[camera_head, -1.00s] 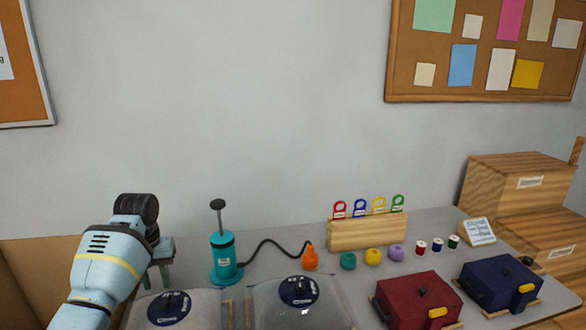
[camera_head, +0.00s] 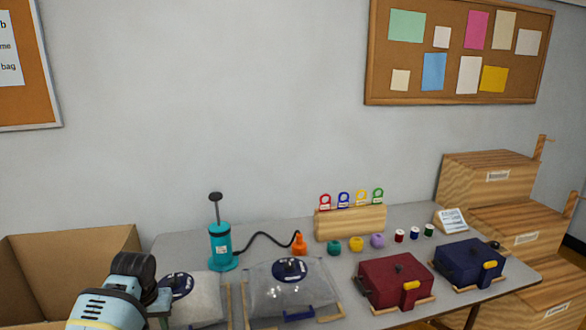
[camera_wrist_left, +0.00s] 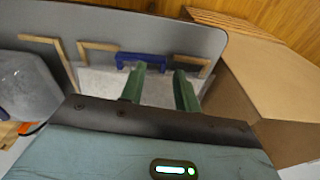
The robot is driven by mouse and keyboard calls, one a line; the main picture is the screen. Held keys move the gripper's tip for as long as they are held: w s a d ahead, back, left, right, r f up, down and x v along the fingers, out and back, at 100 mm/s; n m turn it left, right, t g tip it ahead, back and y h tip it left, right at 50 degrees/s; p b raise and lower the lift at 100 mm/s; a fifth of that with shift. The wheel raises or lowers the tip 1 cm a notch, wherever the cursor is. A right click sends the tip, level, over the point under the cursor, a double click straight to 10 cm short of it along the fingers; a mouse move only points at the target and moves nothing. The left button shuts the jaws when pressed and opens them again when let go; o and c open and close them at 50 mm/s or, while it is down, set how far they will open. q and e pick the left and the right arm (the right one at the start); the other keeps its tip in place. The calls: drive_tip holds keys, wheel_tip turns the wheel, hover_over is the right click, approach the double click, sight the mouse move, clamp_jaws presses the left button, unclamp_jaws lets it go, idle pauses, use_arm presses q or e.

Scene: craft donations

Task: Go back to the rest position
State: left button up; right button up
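My left gripper (camera_head: 160,303) is at the lower left in the head view, over the left part of the grey table (camera_head: 395,228). In the left wrist view its two green fingers (camera_wrist_left: 160,82) are apart with nothing held between them. Behind the fingertips is a pale bag (camera_wrist_left: 105,78) with a blue clip (camera_wrist_left: 140,62) on its edge, lying among wooden strips. I cannot tell whether the fingers touch the bag. My right gripper is in no view.
An open cardboard box (camera_head: 75,240) stands left of the table. A clear bag (camera_head: 262,292), a teal pump (camera_head: 222,247), a red case (camera_head: 385,275) and a blue case (camera_head: 462,258) are on the table.

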use_arm(q)
drive_tip(key=s+d+f+m+t, duration=0.1)
drive_tip(key=s+d+f+t, duration=0.15)
drive_tip(key=s+f, duration=0.55)
drive_tip(key=s+d+f+m+t, duration=0.15)
drive_tip(key=s+d+f, duration=0.25)
drive_tip(key=s+f, duration=0.5)
drive_tip(key=s+d+m+t+h, duration=0.1)
drive_tip(key=s+d+t, duration=0.1)
drive_tip(key=s, duration=0.7)
drive_tip(key=s+d+t+h, duration=0.1)
drive_tip(key=s+d, duration=0.3)
drive_tip(key=s, duration=0.5)
drive_tip(key=shift+s+d+m+t, duration=0.15)
drive_tip(key=shift+d+m+t, duration=0.15)
drive_tip(key=shift+t, duration=0.3)
idle(1.6)
